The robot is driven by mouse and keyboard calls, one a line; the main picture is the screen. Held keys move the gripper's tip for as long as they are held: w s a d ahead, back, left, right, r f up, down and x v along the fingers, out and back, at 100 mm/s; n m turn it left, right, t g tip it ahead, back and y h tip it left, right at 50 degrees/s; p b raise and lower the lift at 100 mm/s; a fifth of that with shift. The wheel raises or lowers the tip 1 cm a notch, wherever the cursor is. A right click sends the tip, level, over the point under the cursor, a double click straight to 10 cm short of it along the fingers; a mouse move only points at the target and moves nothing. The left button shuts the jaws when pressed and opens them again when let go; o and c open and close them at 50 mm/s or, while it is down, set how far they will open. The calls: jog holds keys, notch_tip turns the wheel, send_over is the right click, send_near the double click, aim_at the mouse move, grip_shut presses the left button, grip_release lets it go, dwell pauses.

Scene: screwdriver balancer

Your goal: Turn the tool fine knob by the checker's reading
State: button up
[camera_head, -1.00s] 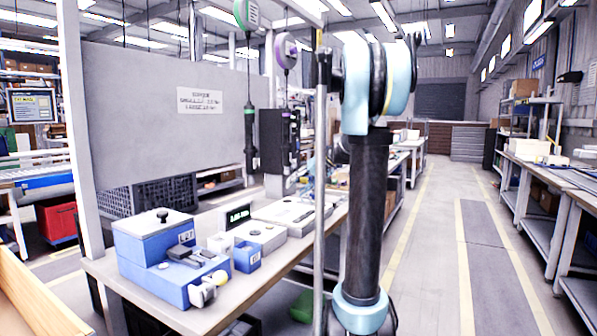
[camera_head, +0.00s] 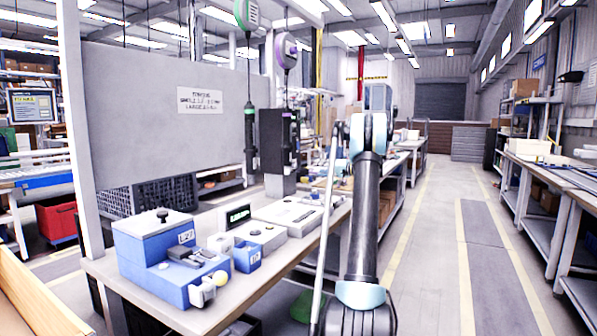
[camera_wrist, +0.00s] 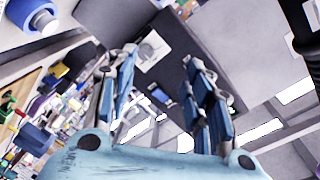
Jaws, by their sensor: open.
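A black hanging screwdriver with green rings (camera_head: 250,135) hangs upright on a cord from a green balancer (camera_head: 246,13). A second dark tool (camera_head: 286,122) hangs from a purple balancer (camera_head: 286,50) to its right. I cannot pick out a fine knob on either tool. A small dark display with light digits (camera_head: 238,215) stands on the workbench (camera_head: 205,308); its reading is too small to read. My gripper (camera_wrist: 165,95) is open in the wrist view, with nothing visible between its fingers. My arm hides it in the head view.
A blue box with a black-knobbed lid (camera_head: 153,250), a small blue bin (camera_head: 247,257) and flat grey units (camera_head: 290,214) occupy the bench. A dark cabinet (camera_head: 280,150) stands behind the tools. A thin pole (camera_head: 327,220) stands near my arm. The aisle at right is clear.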

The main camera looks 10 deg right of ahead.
aim_at(296, 166)
jog(key=w+d+f+t, duration=0.1)
jog(key=w+d, duration=0.2)
jog(key=x, duration=1.7)
jog(key=shift+w+r, duration=0.1)
jog(key=shift+w, duration=0.05)
jog(key=shift+d, duration=0.1)
jog(key=c, duration=1.1)
